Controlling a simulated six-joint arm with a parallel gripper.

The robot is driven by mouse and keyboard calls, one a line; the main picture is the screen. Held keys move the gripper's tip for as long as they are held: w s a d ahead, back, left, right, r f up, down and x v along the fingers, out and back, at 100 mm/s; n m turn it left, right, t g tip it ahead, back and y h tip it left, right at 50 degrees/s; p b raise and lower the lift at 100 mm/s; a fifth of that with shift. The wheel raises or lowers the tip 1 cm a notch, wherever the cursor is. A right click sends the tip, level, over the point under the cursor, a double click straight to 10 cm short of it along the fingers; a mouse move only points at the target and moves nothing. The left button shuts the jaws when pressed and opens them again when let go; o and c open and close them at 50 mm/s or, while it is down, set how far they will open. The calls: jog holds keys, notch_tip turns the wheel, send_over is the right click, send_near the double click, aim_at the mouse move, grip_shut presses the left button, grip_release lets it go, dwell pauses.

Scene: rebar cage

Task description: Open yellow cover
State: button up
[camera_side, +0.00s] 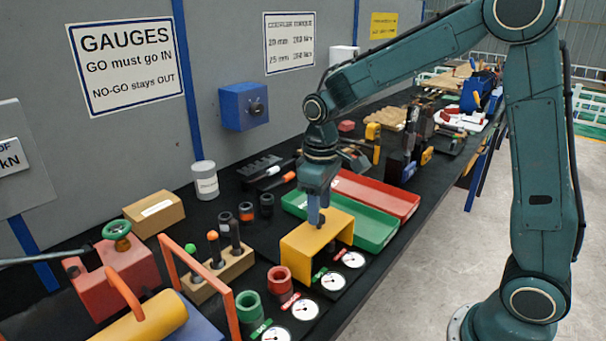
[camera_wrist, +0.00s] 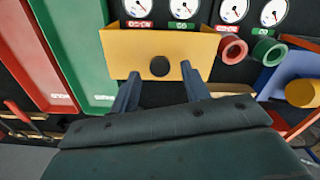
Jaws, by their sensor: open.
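The yellow cover (camera_side: 318,240) is a bent sheet standing on the black bench, with a flat top and a front side that slopes down. In the wrist view the yellow cover (camera_wrist: 125,55) has a round dark knob (camera_wrist: 160,66) on it. My gripper (camera_side: 316,218) is pointed down at the top of the cover. In the wrist view my gripper (camera_wrist: 158,76) is open, with one finger on each side of the knob and a gap to it. The side view hides most of the knob behind the fingers.
A green tray (camera_side: 375,229) and a red tray (camera_side: 395,200) lie just behind the cover. Dial gauges (camera_side: 331,280) sit along its near edge. A red ring (camera_side: 279,279), a green ring (camera_side: 249,306) and a wooden block with plug gauges (camera_side: 218,272) stand to its left.

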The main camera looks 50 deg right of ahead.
jog(key=shift+f, duration=0.95)
grip_shut()
jog(key=w, duration=1.2)
jog(key=shift+r, duration=0.15)
grip_release()
jog(key=shift+s, duration=0.15)
notch_tip(320, 180, up, 14)
dwell(0.4)
